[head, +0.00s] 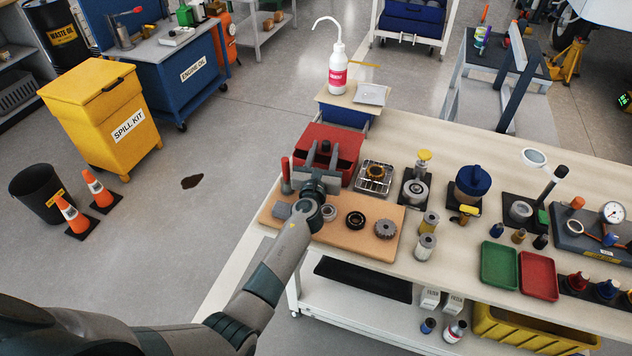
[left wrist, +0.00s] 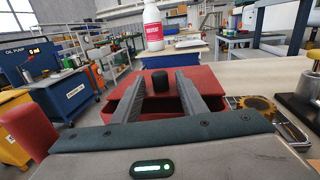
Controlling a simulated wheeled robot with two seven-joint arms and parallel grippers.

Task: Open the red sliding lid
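The red box with its red lid (head: 335,133) stands at the left end of the workbench. A black knob (left wrist: 160,80) sits on the lid; it also shows in the head view (head: 326,147). My left gripper (head: 322,154) is at the near side of the box. In the left wrist view its two fingers (left wrist: 156,92) are apart, with the knob between and a little beyond them. I see no contact with the knob. The near part of the box is partly hidden by the gripper. My right gripper is not in view.
A red upright cylinder (head: 285,172) stands close left of my gripper. A wooden board (head: 348,245) with bearing and gear parts lies below my wrist. A metal stand with a yellow ring (head: 375,176) is right of the box. A white bottle (head: 338,72) stands beyond.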

